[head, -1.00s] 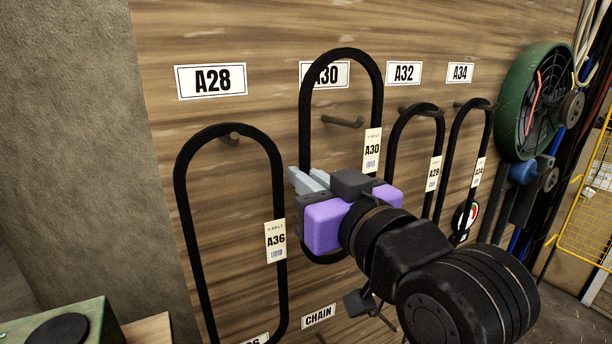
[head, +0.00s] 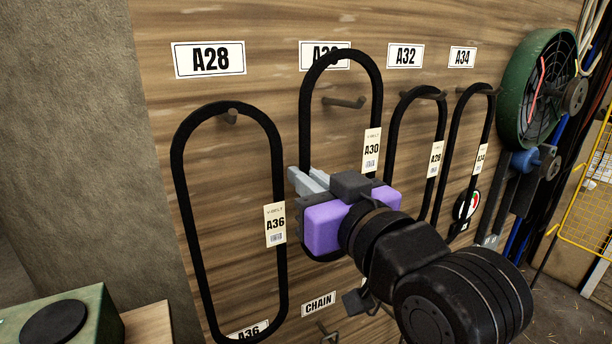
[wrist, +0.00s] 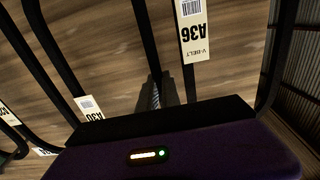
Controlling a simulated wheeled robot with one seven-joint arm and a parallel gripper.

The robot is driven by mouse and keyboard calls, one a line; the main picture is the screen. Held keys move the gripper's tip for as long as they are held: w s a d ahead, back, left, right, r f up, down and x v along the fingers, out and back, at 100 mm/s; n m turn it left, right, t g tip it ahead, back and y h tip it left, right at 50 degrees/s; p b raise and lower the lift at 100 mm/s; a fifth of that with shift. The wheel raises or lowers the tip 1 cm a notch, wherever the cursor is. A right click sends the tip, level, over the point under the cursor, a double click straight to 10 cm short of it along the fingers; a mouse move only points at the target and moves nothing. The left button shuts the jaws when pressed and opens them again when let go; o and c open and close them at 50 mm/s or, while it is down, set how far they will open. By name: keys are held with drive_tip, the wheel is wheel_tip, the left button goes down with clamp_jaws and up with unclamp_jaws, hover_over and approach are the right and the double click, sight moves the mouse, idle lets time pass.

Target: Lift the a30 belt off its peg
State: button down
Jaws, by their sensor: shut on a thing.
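The A30 belt (head: 304,120) is a black loop with a white A30 tag (head: 371,150) on its right strand. My gripper (head: 309,181) is shut on the belt's left strand, low on the loop. In the wrist view, the strand (wrist: 147,45) runs between the fingers (wrist: 155,93). The loop's top stands well above the A30 peg (head: 343,102), with a clear gap. The peg shows inside the loop's outline; I cannot tell whether its tip still passes through. The gripper body hides most of the loop's bottom.
The A36-tagged belt (head: 178,190) hangs close on the left. Two more belts (head: 392,130) (head: 455,140) hang on the right. A CHAIN label (head: 318,304) and hook are below. A green fan (head: 535,95) is at the far right, a green box (head: 65,320) at lower left.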

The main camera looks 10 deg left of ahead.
drive_tip(key=shift+f+b, duration=0.35)
drive_tip(key=shift+f, duration=0.6)
drive_tip(key=shift+f+b, duration=0.6)
drive_tip(key=shift+f, duration=0.15)
